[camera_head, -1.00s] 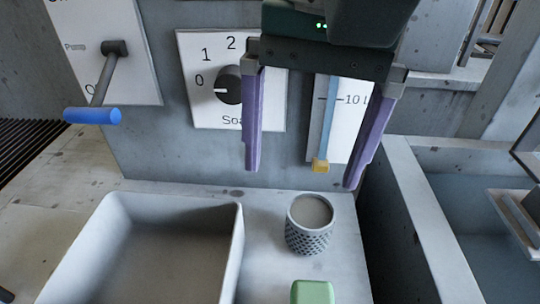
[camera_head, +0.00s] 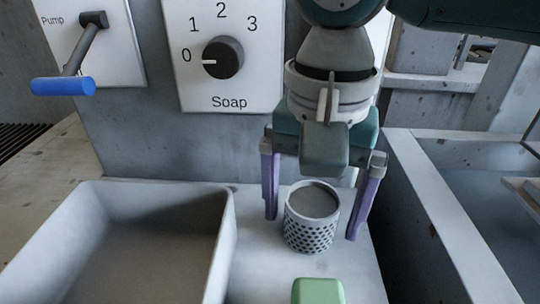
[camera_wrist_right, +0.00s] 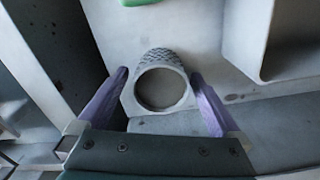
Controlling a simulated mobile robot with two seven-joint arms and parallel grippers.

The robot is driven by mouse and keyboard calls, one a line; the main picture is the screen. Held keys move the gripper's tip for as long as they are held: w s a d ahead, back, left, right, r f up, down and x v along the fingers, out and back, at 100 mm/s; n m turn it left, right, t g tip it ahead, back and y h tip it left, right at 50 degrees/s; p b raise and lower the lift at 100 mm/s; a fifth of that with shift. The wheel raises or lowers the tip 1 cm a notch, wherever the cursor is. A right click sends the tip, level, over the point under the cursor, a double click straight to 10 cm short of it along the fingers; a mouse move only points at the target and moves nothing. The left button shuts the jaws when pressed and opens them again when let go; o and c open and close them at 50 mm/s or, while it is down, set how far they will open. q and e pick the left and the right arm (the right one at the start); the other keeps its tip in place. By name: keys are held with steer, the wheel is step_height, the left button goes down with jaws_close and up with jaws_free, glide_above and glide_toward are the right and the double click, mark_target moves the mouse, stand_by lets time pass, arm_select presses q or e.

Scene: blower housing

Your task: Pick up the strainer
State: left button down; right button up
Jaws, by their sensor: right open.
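The strainer (camera_head: 312,222) is a grey, perforated round cup. It stands upright on the pale ledge, right of the grey basin. My right gripper (camera_head: 313,225) is open, with its purple fingers pointing down on either side of the strainer in the head view. In the right wrist view the strainer (camera_wrist_right: 162,82) lies between and slightly beyond the two fingertips, with its round opening visible. Gaps show between the fingers and the strainer, and I see no contact. My left gripper is not in view.
A grey basin (camera_head: 226,240) stands left of the strainer. A green block (camera_head: 317,291) lies in front of it. A wall panel with a soap dial (camera_head: 223,58) and a blue-handled pump lever (camera_head: 63,86) are behind. A trough wall (camera_head: 425,205) runs along the right.

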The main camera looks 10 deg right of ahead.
steer(key=shift+f, duration=0.1)
steer(key=shift+c, duration=0.4)
steer(key=c, duration=1.3)
steer(key=shift+c, duration=0.5)
